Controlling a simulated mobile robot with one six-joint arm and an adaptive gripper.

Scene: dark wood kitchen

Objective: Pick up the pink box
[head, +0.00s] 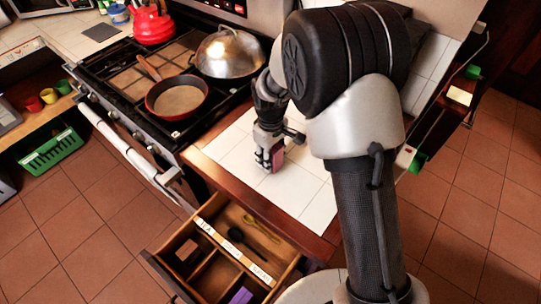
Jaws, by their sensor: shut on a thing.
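The pink box (276,161) shows as a small pink patch between the fingers of my gripper (268,164). My gripper points down over the white tiled counter and is shut on the box. Most of the box is hidden by the fingers. I cannot tell whether the box touches the tiles or hangs just above them.
The open drawer (160,260) below the counter holds utensils and a purple item (241,296). Left of my gripper, the stove (115,85) bears a red pan (177,99) and a domed silver lid (225,55). Bare tiles (310,205) lie in front of my gripper.

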